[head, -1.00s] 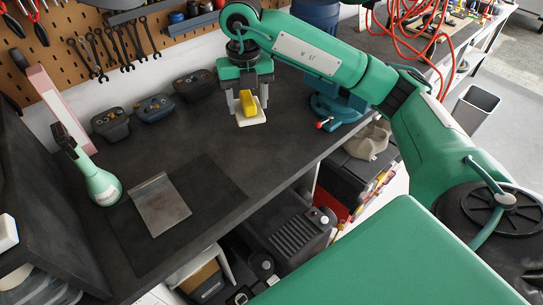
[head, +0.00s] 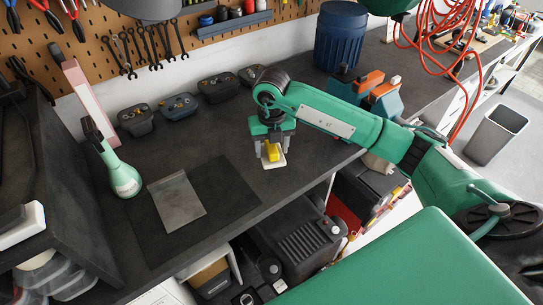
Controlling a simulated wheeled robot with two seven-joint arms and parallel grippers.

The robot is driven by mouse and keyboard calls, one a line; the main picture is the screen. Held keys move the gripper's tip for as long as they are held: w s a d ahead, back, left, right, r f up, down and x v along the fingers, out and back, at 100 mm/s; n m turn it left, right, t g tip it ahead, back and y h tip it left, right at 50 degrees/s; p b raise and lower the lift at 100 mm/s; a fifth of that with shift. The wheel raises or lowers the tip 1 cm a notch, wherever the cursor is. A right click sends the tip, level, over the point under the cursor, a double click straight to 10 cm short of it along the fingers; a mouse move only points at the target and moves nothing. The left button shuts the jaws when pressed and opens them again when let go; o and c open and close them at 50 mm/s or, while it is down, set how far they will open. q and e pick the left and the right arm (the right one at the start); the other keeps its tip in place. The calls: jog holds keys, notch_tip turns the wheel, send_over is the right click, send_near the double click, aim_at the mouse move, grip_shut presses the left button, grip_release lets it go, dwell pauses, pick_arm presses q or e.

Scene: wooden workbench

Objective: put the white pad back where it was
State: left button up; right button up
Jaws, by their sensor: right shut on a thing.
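My right gripper (head: 269,147) points down over the right part of the dark bench and is shut on the yellow grip of a flat white pad. The white pad (head: 275,164) shows below the fingers, near the bench's front edge. I cannot tell whether it touches the bench top. My left gripper is not in view.
Several dark bins (head: 177,107) line the back wall. A blue-and-orange vise (head: 372,91) is to the right. Bare bench lies between bins and mat.

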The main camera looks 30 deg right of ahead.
aim_at(272, 161)
notch_tip(272, 161, down, 5)
jog(key=shift+f+p, duration=0.2)
jog(key=shift+p, duration=0.45)
jog(key=shift+f, duration=0.1)
jog(key=shift+f, duration=0.15)
jog(key=o, duration=0.9)
